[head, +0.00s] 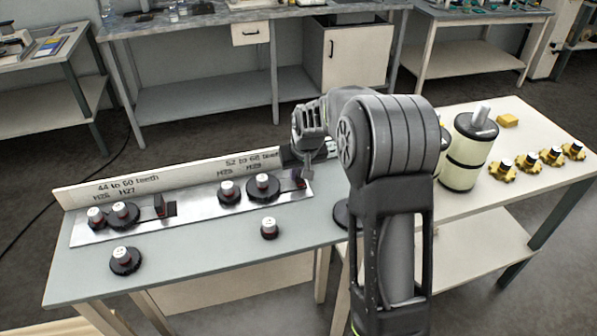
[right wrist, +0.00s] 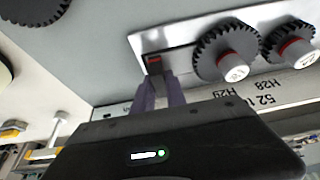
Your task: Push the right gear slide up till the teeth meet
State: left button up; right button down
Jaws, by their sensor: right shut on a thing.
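The right gear pair sits on the metal plate: a smaller dark gear (head: 228,191) and a larger dark gear (head: 264,187), both with red-and-white hubs. In the right wrist view the larger gear (right wrist: 222,52) and the smaller gear (right wrist: 288,44) are very close; I cannot tell whether their teeth touch. Beside the larger gear is the dark slide handle (right wrist: 154,62) with a red mark. My right gripper (head: 304,174) is shut on this handle, its fingers reaching it in the right wrist view (right wrist: 160,88). My left gripper is not in view.
The left gear pair (head: 122,214) has its own upright tab (head: 159,205). A labelled board (head: 170,177) stands behind the plate. A cream cylinder (head: 462,168) stands at right.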

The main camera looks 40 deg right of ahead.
jog(key=shift+w+a, duration=0.1)
jog(key=shift+a, duration=0.35)
jog(key=shift+w+a, duration=0.3)
jog(key=shift+a, duration=0.4)
jog(key=c, duration=1.6)
grip_release()
jog(key=shift+s+d, duration=0.1)
jog(key=shift+d, duration=0.15)
jog(key=shift+c, duration=0.2)
jog(key=shift+o, duration=1.4)
jog(key=v, duration=0.7)
jog(key=shift+r, duration=0.35)
jog(key=shift+s+a, duration=0.1)
jog(key=shift+s, duration=0.1)
